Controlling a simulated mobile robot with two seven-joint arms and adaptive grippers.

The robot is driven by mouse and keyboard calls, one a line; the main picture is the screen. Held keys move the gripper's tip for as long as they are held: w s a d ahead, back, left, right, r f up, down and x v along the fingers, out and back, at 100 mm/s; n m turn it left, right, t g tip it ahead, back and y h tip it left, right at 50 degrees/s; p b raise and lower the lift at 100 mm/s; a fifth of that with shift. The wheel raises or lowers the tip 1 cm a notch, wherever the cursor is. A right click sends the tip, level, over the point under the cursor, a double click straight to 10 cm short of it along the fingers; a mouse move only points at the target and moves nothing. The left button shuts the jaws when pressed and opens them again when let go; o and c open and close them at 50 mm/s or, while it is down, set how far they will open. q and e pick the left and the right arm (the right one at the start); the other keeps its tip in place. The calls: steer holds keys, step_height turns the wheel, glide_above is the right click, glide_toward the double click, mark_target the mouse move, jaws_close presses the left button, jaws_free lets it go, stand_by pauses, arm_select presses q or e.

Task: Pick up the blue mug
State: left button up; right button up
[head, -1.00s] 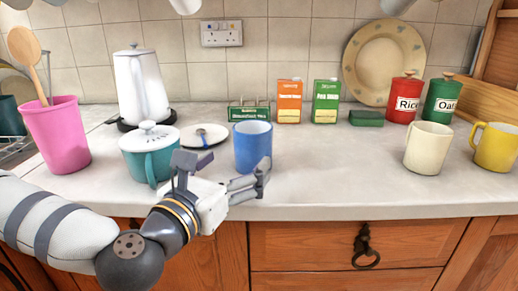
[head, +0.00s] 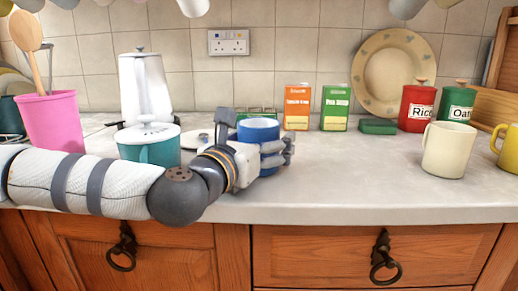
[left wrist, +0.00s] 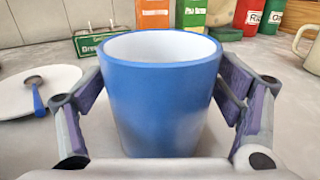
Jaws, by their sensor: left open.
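The blue mug (head: 258,130) stands upright on the worktop in the head view, partly hidden by my left gripper (head: 270,152). In the left wrist view the blue mug (left wrist: 160,95) fills the middle, its white inside showing at the top. The fingers of my left gripper (left wrist: 160,112) are open, one on each side of the mug. The left finger is close to the mug's wall and the right finger is beside its right side; I cannot tell whether either touches. No handle shows on the mug. My right gripper is not in view.
A teal lidded pot (head: 150,145) stands close to the left, by my arm. A white plate with a spoon (left wrist: 40,90) lies left of the mug. Orange (head: 297,107) and green (head: 335,107) boxes stand behind. The worktop (head: 345,170) right of the mug is clear up to a cream mug (head: 448,150).

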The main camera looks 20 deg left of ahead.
arm_select(q)
steer(key=c, duration=1.5)
step_height(320, 180, up, 10)
steer(key=shift+r+p, duration=0.1)
steer(key=shift+p, duration=0.75)
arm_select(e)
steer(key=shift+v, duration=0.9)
